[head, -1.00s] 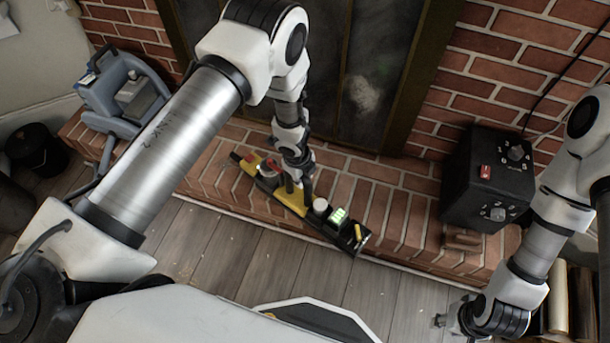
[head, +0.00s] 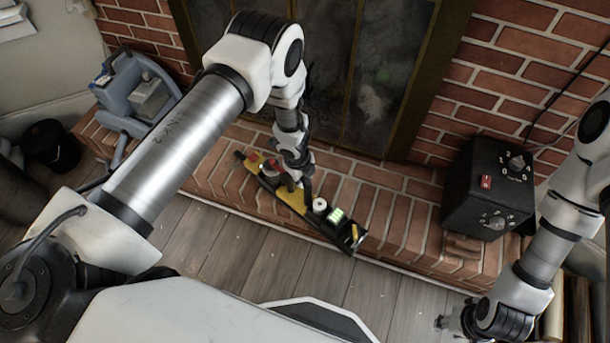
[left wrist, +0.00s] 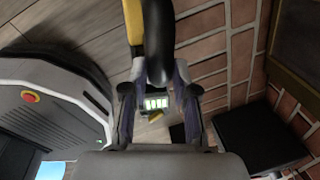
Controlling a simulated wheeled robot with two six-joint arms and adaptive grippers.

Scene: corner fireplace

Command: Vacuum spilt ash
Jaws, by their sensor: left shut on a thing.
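A long yellow and black tool (head: 291,200), which looks like a handheld vacuum, lies slantwise above or on the brick hearth in the head view. It has a small green lit display and a white round knob. My left gripper (head: 297,178) is shut on its middle from above. In the left wrist view, the tool's black handle (left wrist: 158,45) runs between the fingers of my left gripper (left wrist: 158,95), with the green display beyond. My right gripper (head: 447,322) is low at the right, apart from the tool; its fingers are too small to read. I cannot make out spilt ash on the hearth.
The brick hearth (head: 385,215) runs along the fireplace doors (head: 375,75), whose panes have grey smudges. A blue-grey machine (head: 133,85) stands at the left, a black box with knobs (head: 487,187) at the right. A dark bucket (head: 52,145) is far left. Wood floor (head: 225,240) in front is clear.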

